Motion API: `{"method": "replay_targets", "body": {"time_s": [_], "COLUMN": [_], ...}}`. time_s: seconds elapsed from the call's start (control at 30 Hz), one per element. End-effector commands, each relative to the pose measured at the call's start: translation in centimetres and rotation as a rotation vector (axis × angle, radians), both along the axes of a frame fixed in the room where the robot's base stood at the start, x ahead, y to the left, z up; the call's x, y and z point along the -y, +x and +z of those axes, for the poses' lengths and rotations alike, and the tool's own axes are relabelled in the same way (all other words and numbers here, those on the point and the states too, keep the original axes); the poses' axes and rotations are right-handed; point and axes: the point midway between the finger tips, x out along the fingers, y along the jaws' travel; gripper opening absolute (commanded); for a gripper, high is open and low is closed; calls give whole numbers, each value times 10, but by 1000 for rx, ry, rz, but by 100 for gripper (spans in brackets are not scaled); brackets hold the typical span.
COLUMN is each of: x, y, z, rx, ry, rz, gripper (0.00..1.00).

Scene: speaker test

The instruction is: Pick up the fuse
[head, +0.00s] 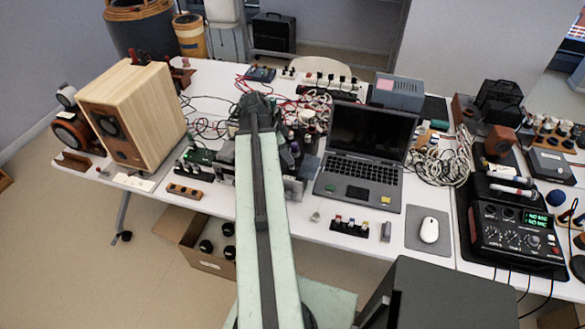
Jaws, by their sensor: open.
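I cannot make out a fuse for certain among the many small parts on the white worktable (215,80) in the head view. My pale green arm reaches forward over the table's middle and ends in a dark joint. My gripper's fingers cannot be made out; the arm hides what lies directly behind it. A row of small parts with coloured tops (350,224) stands at the front edge, right of my arm. A brown block with round dots (185,191) lies at the front edge, left of it.
A wooden speaker (152,110) stands at the left. An open laptop (362,155) is right of my arm, with a mouse (429,230) on a grey pad. A black device with knobs (515,235) is at the right. Tangled cables (455,160) lie nearby. A cardboard box (205,262) is below.

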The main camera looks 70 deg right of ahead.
Motion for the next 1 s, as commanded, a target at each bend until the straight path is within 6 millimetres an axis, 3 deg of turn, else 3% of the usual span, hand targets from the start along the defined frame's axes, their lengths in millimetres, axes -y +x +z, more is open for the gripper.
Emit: {"method": "replay_targets", "body": {"time_s": [0.27,0.53,0.57,0.7,1.0], "x": [9,11,11,11,12], "y": [-11,-14,-14,-14,-14], "z": [-46,-46,-45,-45,-45], "rx": [0,0,0,0,0], "ry": [0,0,0,0,0], "rz": [-2,0,0,0,-1], "gripper": [45,45,39,0,0]}}
